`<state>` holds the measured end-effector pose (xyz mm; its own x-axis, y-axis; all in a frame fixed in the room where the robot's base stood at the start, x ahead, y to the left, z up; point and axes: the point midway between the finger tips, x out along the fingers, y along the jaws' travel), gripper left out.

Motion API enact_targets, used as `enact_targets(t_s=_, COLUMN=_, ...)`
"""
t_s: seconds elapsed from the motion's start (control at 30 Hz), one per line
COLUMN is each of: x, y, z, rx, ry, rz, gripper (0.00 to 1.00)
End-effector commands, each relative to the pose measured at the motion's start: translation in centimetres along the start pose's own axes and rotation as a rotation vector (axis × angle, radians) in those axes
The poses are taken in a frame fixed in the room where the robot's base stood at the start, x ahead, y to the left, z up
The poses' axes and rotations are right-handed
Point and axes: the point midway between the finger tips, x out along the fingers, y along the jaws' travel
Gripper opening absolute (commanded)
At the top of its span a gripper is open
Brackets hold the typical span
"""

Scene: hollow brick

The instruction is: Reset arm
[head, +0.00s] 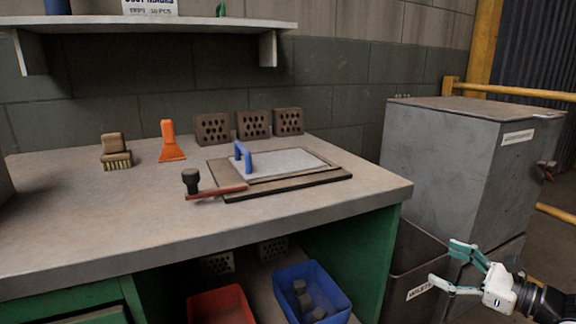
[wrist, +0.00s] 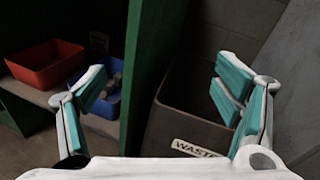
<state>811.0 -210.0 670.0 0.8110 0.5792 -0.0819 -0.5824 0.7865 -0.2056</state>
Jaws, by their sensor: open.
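My gripper (head: 452,266) is at the lower right of the head view, beside the workbench (head: 349,207) and in front of a grey cabinet. Its fingers are spread apart and nothing is between them. In the wrist view my gripper (wrist: 160,98) shows both teal-padded fingers wide apart, with a dark waste bin (wrist: 182,118) beyond them. The bin's label is partly cut off by the gripper body.
Red (head: 220,305) and blue (head: 336,292) bins sit below. The grey cabinet (head: 440,160) stands right.

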Motion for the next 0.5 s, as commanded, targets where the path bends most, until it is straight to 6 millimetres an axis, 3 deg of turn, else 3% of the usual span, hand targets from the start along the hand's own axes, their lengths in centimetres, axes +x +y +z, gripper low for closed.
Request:
enact_targets(t_s=0.17, x=2.9, y=5.3, z=5.1, rx=-0.149, ry=0.028, rz=0.233, gripper=0.83)
enact_targets(t_s=0.27, x=4.1, y=9.6, z=8.3, rx=-0.263, ry=0.050, rz=0.406, gripper=0.83)
enact_targets(t_s=0.5, x=3.6, y=19.9, z=13.9, rx=-0.548, ry=0.106, rz=0.797, gripper=0.83)
